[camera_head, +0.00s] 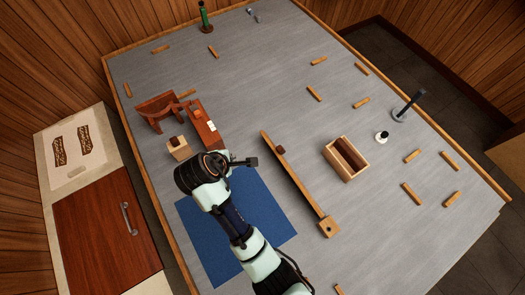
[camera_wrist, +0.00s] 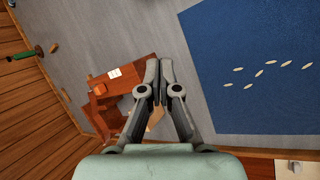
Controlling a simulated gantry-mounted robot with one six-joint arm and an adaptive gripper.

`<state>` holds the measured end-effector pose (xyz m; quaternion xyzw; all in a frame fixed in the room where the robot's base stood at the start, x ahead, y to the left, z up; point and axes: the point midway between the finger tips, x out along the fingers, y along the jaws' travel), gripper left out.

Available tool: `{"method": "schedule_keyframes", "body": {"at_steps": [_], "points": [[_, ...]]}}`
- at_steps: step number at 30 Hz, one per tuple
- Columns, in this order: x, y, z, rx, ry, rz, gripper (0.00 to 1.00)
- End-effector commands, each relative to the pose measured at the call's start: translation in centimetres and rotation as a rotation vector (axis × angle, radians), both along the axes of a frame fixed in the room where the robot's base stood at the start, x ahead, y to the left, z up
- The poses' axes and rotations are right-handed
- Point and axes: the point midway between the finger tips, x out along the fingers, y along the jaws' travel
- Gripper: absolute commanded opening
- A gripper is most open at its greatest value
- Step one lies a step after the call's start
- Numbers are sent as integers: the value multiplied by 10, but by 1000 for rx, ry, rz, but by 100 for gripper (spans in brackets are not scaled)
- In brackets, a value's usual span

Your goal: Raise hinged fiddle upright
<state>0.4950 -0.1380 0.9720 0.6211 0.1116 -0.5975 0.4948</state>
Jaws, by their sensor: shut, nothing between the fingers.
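A long, narrow wooden bar (camera_head: 305,195) lies on the grey table, right of the blue mat. It looks like the hinged fiddle, but I cannot make out a hinge. A small dark block (camera_head: 280,150) sits at its far part, and a wider wooden block (camera_head: 327,227) is at its near end. My gripper (camera_head: 253,162) is above the table, left of the bar and apart from it. In the wrist view my gripper (camera_wrist: 159,66) has its fingertips together with nothing between them. The bar is not in the wrist view.
The blue mat (camera_head: 262,205) lies partly under my arm; the wrist view shows several pale pieces on it. A reddish wooden box (camera_head: 204,122), a curved wooden stand (camera_head: 156,112) and a small block (camera_head: 178,149) stand left. An open wooden box (camera_head: 334,158) stands right.

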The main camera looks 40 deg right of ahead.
Motion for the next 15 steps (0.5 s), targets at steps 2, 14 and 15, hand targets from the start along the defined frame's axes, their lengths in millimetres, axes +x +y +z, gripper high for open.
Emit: {"method": "schedule_keyframes", "body": {"at_steps": [2, 14, 15], "points": [[-5, -21, -31, -77, 204, 88, 0], [-25, -54, -63, -165, 610, 290, 0], [-26, -55, -66, -165, 610, 290, 0]]}}
